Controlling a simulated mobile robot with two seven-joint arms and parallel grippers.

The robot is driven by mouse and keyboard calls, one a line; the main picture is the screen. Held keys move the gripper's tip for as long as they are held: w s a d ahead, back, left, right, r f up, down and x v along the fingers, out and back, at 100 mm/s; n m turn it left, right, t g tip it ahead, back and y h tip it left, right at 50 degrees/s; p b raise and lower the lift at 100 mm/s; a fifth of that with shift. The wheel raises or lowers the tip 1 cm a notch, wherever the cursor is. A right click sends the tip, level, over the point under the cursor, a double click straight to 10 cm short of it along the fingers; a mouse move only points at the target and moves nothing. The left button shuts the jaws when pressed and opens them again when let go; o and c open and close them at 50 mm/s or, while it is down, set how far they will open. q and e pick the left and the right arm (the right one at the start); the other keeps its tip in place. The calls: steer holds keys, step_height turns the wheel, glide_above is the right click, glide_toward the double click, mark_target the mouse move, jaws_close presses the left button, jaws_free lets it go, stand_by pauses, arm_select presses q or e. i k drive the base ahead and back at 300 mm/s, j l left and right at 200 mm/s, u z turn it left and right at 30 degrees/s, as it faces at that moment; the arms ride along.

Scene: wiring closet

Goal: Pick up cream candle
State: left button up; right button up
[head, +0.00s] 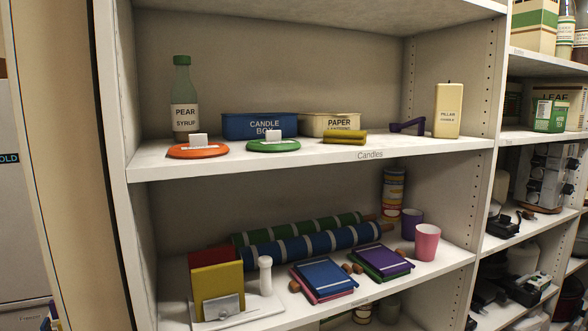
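A cream pillar candle (448,110) stands upright at the right end of the upper shelf (300,158), close to the shelf unit's right side wall. Neither of my grippers is in the head view.
The same shelf holds a pear syrup bottle (184,100), a blue candle box (260,125), a cream paper box (330,123), an orange disc (180,152), a green disc (290,147) and an olive bar (345,138). Rolls, books and cups (427,243) fill the shelf below.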

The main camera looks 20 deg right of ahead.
mark_target(447, 97)
steer(key=z, duration=1.4)
